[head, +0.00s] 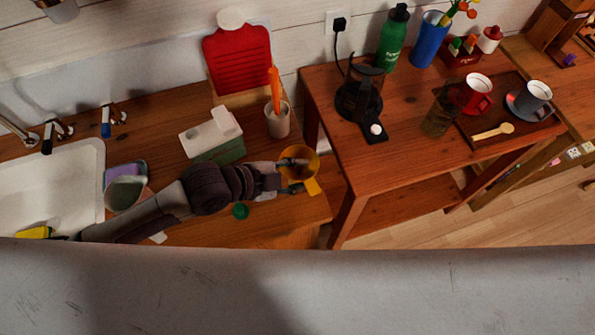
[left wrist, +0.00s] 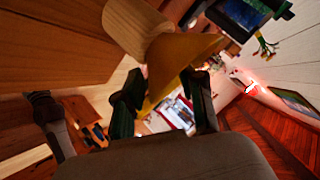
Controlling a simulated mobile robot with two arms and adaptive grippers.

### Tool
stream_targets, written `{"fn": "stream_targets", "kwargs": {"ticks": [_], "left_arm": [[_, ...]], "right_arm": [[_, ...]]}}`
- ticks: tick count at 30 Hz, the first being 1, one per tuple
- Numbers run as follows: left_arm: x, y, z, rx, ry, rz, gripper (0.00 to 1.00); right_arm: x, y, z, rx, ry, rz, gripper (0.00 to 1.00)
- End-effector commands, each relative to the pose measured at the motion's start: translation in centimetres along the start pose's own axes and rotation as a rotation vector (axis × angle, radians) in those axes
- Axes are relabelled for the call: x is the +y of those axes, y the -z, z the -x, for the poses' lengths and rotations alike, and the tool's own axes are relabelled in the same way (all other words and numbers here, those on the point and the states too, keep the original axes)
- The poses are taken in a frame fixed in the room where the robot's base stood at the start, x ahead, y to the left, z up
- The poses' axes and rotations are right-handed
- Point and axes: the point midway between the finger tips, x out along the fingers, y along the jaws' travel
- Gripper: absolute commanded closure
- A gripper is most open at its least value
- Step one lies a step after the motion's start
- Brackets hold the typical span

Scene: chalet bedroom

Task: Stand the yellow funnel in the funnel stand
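The yellow funnel (head: 311,187) is at the right end of the wooden counter in the head view, its wide mouth turned up toward the camera. My left gripper (head: 287,177) reaches it from the left, with its fingers at the funnel. In the left wrist view the funnel (left wrist: 176,58) lies between the two fingers of my left gripper (left wrist: 168,85), which is shut on it. A pale beige cylinder (left wrist: 135,28) shows just beyond the funnel; I cannot tell whether it is the funnel stand. I cannot pick out the stand in the head view. My right gripper is not in view.
A white cup (head: 278,124) with an orange item stands behind the funnel. A green-and-white box (head: 215,135) and a red hot-water bottle (head: 238,58) are nearby. A green cap (head: 240,211) lies near my arm. A side table (head: 405,150) stands right.

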Motion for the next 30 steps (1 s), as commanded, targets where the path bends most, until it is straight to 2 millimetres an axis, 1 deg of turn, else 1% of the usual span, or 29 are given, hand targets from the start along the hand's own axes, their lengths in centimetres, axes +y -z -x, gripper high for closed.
{"fn": "stream_targets", "kwargs": {"ticks": [7,11,14,21,24,27,30], "left_arm": [[0.0,0.0,0.1,-0.001,-0.001,0.0,0.6],[0.0,-0.1,1.2,-0.002,0.0,-0.001,0.6],[0.0,-0.1,2.9,-0.003,-0.001,-0.002,0.6],[0.1,-0.2,8.1,-0.005,-0.002,-0.002,0.6],[0.1,-0.1,9.7,-0.004,-0.002,-0.002,0.6],[0.0,-0.1,10.9,-0.002,-0.001,-0.001,0.6],[0.0,-0.1,11.6,-0.002,-0.001,0.0,0.6]], "right_arm": [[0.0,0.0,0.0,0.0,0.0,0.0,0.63],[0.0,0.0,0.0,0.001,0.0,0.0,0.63],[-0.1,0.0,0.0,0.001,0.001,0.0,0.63],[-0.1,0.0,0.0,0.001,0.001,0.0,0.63],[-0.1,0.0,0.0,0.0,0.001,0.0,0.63],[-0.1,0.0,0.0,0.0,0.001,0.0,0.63],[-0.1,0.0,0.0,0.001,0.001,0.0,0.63]]}}
